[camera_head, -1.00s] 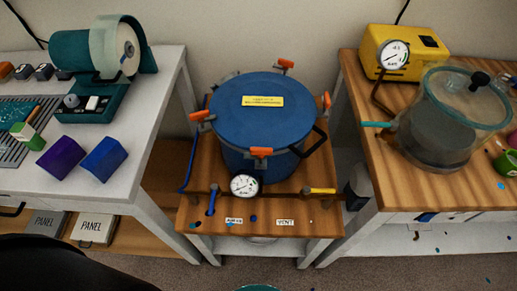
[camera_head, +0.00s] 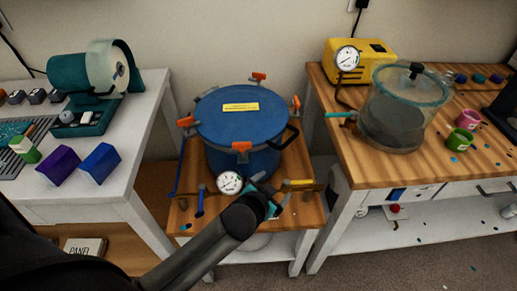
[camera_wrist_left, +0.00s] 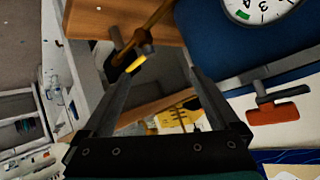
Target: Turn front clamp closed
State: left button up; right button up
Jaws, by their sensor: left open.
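The blue pressure pot (camera_head: 240,118) stands on a wooden stand, its round lid on. Orange-handled clamps sit around its rim. The front clamp (camera_head: 241,146) is at the near rim, its orange handle lying sideways; the handle also shows in the left wrist view (camera_wrist_left: 278,113), right of the fingers. My left gripper (camera_head: 270,204) is in front of the pot, below and right of the front clamp, apart from it. In the left wrist view its two fingers (camera_wrist_left: 156,72) are spread with nothing held. My right gripper is in no view.
A pressure gauge (camera_head: 230,183) and a yellow-handled valve (camera_head: 300,184) sit close to my left gripper. A black bar handle (camera_head: 287,137) juts from the pot's right side. Side tables hold a clear chamber (camera_head: 405,110) and purple and blue blocks.

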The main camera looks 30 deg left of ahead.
pick_arm(q)
jog(key=w+d+r+m+t+h, duration=0.4)
jog(key=w+r, duration=0.4)
jog(key=r, duration=0.4)
jog(key=w+d+r+m+t+h, duration=0.2)
jog(key=d+r+m+h, duration=0.6)
jog(key=r, duration=0.5)
notch_tip(320, 180, up, 2)
jog(key=s+d+m+g+h, duration=0.1)
jog(key=d+m+g+h, duration=0.1)
jog(key=m+g+h, duration=0.15)
jog(key=m+g+y, duration=1)
jog(key=g+y, duration=0.4)
jog(key=y, duration=0.2)
send_over(242, 143)
jog(key=f, duration=0.2)
jog(key=shift+t+h, duration=0.25)
notch_tip(242, 143, down, 15)
jog(key=shift+r+b, duration=0.2)
jog(key=shift+b, duration=0.85)
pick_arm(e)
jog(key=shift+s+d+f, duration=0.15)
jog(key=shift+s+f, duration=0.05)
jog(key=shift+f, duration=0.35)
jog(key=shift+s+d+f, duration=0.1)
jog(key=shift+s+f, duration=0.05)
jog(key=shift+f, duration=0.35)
